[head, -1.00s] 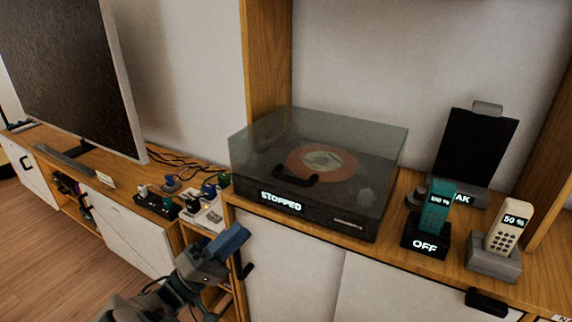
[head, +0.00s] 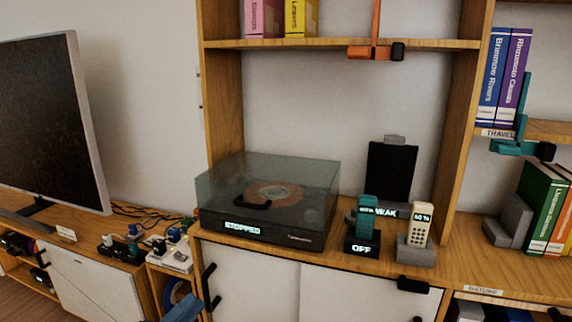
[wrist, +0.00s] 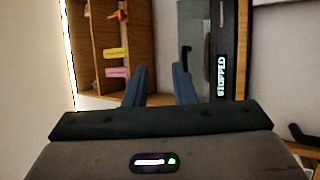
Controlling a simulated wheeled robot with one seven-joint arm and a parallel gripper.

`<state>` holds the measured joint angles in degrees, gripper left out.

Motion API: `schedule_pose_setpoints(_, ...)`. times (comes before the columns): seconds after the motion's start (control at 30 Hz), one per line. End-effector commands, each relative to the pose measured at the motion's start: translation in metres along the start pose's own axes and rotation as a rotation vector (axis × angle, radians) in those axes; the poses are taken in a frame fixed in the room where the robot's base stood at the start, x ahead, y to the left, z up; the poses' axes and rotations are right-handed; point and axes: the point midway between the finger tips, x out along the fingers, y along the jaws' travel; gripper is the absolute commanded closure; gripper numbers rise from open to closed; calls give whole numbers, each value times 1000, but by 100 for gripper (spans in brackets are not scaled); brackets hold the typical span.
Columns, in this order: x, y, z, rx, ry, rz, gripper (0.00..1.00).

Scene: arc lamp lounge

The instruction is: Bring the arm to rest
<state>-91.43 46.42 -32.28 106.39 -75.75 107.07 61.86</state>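My gripper (wrist: 160,80) shows in the wrist view with its two blue fingers apart and nothing between them. In the head view only a blue part of my gripper (head: 183,308) shows at the bottom edge, in front of the low cabinet. The rest of my arm is out of that view. The record player (head: 270,198), with a clear lid down and a "STOPPED" display, stands on the cabinet top behind and above it. It also shows turned sideways in the wrist view (wrist: 214,50).
A teal handset (head: 367,215) and a beige handset (head: 419,222) stand in docks right of the record player. White cabinet doors (head: 250,278) with black handles are below. Shelves with books rise behind.

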Motion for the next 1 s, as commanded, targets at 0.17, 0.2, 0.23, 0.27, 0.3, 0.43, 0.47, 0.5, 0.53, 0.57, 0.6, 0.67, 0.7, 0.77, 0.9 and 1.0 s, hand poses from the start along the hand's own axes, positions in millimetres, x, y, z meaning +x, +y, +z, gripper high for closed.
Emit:
schedule_pose_setpoints(0.17, 43, -8, 14, -84, -101, -91, 77)
schedule_pose_setpoints(0.2, 50, -10, 18, -103, -121, -115, 77)
schedule_pose_setpoints(0.23, 57, -11, 21, -118, -138, -134, 77)
schedule_pose_setpoints(0.27, 62, -13, 24, -131, -154, -152, 77)
schedule_pose_setpoints(0.3, 71, -15, 29, -152, -178, -179, 77)
schedule_pose_setpoints(0.43, 100, -21, 49, -219, -263, -284, 77)
schedule_pose_setpoints(0.47, 108, -22, 54, -235, -287, -313, 77)
schedule_pose_setpoints(0.5, 118, -24, 62, -257, -319, -356, 77)
schedule_pose_setpoints(0.53, 125, -25, 69, -274, -346, -390, 77)
schedule_pose_setpoints(0.57, 134, -26, 77, -292, -375, -430, 77)
schedule_pose_setpoints(0.6, 146, -26, 88, -315, -417, -488, 77)
schedule_pose_setpoints(0.67, 163, -27, 109, -347, -486, -589, 77)
schedule_pose_setpoints(0.7, 173, -26, 122, -364, -531, -660, 77)
schedule_pose_setpoints(0.77, 185, -25, 143, -379, -595, -768, 77)
schedule_pose_setpoints(0.9, 204, -15, 185, -374, -719, -1014, 77)
schedule_pose_setpoints(1.0, 212, -3, 210, -332, -790, -1179, 77)
